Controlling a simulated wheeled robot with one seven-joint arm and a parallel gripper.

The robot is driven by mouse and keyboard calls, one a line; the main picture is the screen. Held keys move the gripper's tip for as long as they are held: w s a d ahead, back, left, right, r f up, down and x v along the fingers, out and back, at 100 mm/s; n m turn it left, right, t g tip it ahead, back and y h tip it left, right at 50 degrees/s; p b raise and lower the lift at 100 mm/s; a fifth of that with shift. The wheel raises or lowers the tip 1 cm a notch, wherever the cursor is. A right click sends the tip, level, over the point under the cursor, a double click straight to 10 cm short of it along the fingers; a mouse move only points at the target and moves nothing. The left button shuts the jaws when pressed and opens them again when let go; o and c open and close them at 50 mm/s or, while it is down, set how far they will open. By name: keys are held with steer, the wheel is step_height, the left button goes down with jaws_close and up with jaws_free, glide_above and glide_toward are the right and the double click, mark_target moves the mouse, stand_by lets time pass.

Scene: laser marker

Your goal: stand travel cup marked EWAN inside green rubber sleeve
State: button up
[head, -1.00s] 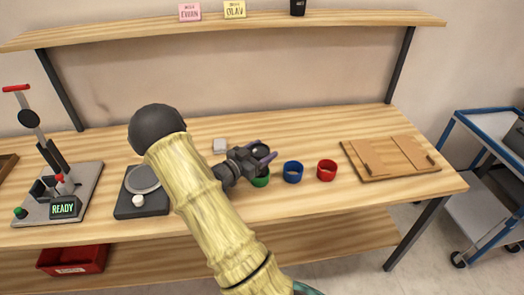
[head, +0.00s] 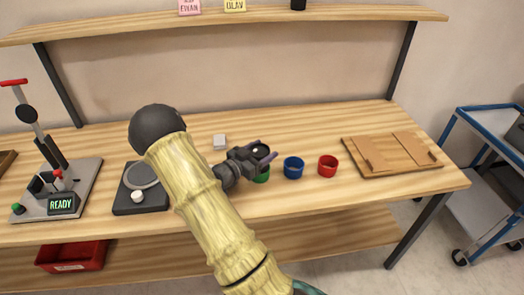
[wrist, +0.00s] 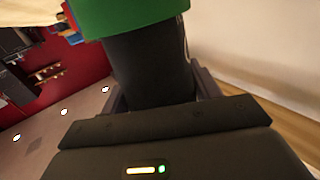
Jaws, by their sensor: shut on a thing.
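My gripper (head: 267,153) is over the table and shut on a dark travel cup (head: 260,149). In the wrist view the black cup (wrist: 150,68) lies between the two fingers. The green rubber sleeve (head: 261,178) stands on the table right under the gripper, partly hidden by it. In the wrist view the green sleeve (wrist: 135,15) covers the far end of the cup, so that end appears to be within it. How deep it sits, and any name on the cup, cannot be seen.
A blue sleeve (head: 293,168) and a red sleeve (head: 328,166) stand just right of the green one. A wooden board (head: 390,156) lies farther right. A scale-like device (head: 140,188) and a press with a READY display (head: 61,204) are left.

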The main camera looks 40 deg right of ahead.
steer(key=shift+f, duration=0.3)
steer(key=o, duration=1)
steer(key=shift+o, duration=0.2)
steer(key=shift+r, duration=0.1)
steer(key=shift+r+p, duration=2.85)
steer(key=shift+r, duration=1.1)
